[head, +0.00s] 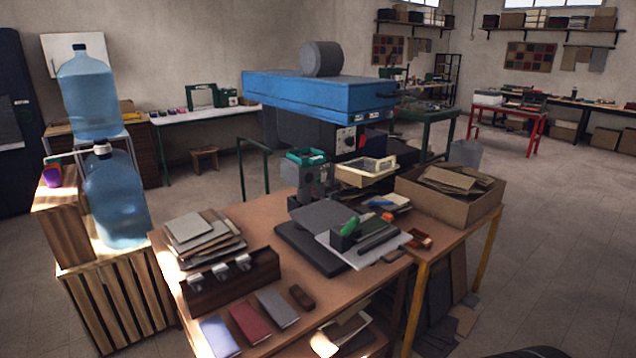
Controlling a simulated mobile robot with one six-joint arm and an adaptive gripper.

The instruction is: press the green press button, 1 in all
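A press with a wide blue head (315,92) and a grey cylinder on top stands behind the near wooden workbench. Under its head is a pale control panel (346,140) with small dark round details. The panel is too small here to make out a green button on it with certainty. A grey box with a teal-green top (307,157) stands left of the panel. My gripper does not show in the head view.
The workbench (262,212) holds stacked sheets, a wooden rack (233,282), colored notebooks and a dark board with green items. A cardboard box (450,195) sits at its right end. Water bottles (115,200) stand on crates at left. Floor is open at right.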

